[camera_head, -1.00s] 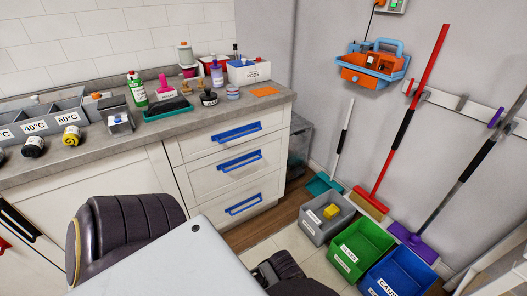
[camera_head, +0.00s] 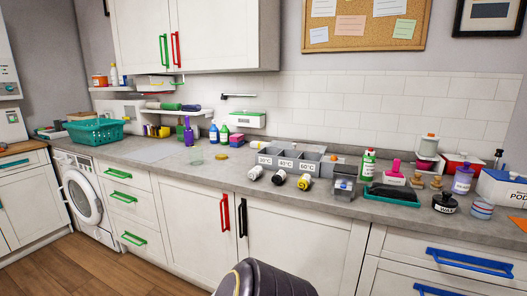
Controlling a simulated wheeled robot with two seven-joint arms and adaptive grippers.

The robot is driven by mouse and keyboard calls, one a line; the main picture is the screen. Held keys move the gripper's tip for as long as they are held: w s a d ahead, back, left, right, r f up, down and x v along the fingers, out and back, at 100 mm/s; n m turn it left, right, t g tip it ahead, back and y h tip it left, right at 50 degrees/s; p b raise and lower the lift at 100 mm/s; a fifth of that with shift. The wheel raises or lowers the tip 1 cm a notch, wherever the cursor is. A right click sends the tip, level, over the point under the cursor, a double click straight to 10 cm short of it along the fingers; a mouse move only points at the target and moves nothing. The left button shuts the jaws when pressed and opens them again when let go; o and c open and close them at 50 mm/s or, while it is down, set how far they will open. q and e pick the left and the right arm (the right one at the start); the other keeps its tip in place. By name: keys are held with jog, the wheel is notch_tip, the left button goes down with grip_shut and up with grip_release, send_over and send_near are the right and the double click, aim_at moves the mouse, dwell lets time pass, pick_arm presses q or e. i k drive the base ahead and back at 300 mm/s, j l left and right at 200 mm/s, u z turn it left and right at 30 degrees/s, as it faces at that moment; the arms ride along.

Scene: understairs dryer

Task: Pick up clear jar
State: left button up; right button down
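A small clear, see-through jar (camera_head: 196,155) stands open on the grey countertop (camera_head: 150,152), left of the middle. It looks faintly greenish. A yellow disc (camera_head: 221,156), perhaps a lid, lies just right of it. A purple bottle (camera_head: 188,131) stands behind it. Neither of my grippers shows. Only a dark ribbed part of my own arm shows at the bottom edge, well in front of and below the jar.
A grey sorting bin (camera_head: 287,160) with temperature labels stands right of the jar, with several small rolls before it. A teal basket (camera_head: 95,131) is at the far left. Bottles and tubs crowd the right end. A shelf (camera_head: 180,112) hangs behind the jar.

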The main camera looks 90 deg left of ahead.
aim_at(195, 149)
jog(key=u, duration=3.4)
